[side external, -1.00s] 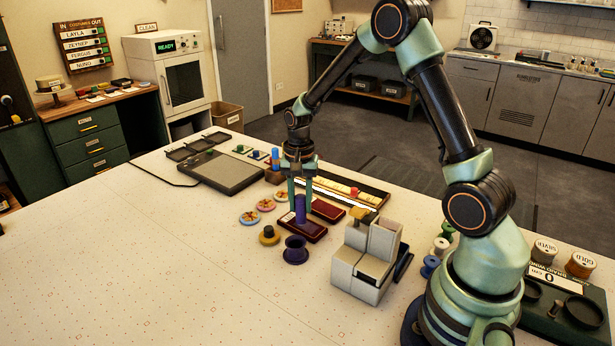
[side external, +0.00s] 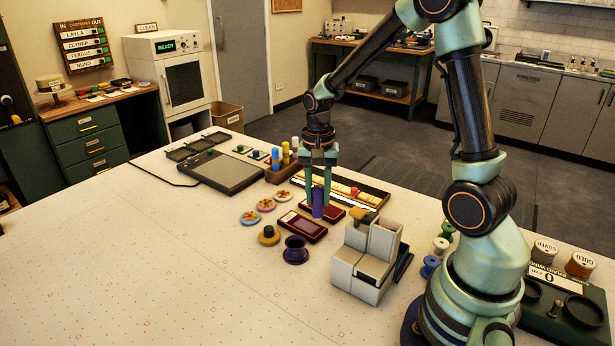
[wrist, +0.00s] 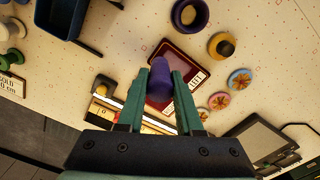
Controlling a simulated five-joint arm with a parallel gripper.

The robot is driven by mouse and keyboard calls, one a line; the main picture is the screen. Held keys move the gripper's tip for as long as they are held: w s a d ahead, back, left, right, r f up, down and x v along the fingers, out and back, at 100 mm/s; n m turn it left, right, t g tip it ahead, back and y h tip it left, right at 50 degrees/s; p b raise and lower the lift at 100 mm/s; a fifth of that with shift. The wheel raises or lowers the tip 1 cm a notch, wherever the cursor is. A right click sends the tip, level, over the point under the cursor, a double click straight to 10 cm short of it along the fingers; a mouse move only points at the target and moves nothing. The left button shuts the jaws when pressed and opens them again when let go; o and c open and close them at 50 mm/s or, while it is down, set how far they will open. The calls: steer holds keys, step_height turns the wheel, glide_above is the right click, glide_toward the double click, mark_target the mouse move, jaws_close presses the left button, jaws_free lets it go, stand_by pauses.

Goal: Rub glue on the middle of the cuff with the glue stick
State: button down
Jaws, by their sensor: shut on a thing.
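My gripper (side external: 318,192) points down, its fingers shut on a purple cylinder (side external: 317,208), which looks like the glue stick. It stands upright at the rear dark red plate (side external: 335,213); I cannot tell whether its lower end touches. In the wrist view the purple stick (wrist: 160,78) sits between my fingertips (wrist: 161,84). The front dark red plate (side external: 302,227), with a pale label, lies beside it. A dark purple flared ring (side external: 295,250) stands in front of that plate. I cannot tell which of these is the cuff.
A grey block-like stand (side external: 367,265) stands close on the right. A yellow-and-black round piece (side external: 269,236) and several painted discs (side external: 266,205) lie to the left. A holder of coloured sticks (side external: 281,174) is behind. The table's front left (side external: 150,270) is clear.

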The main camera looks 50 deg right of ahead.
mark_target(318, 209)
steer(key=shift+r, duration=1.75)
steer(key=shift+f, duration=0.15)
steer(key=shift+f, duration=3.5)
steer(key=shift+w+f, duration=0.2)
steer(key=shift+w, duration=0.3)
steer(key=shift+w+f, duration=0.15)
steer(key=shift+w, duration=0.35)
steer(key=shift+w+d, duration=0.15)
steer(key=shift+w, duration=2.45)
steer(key=shift+s, duration=3.6)
steer(key=shift+r, duration=4)
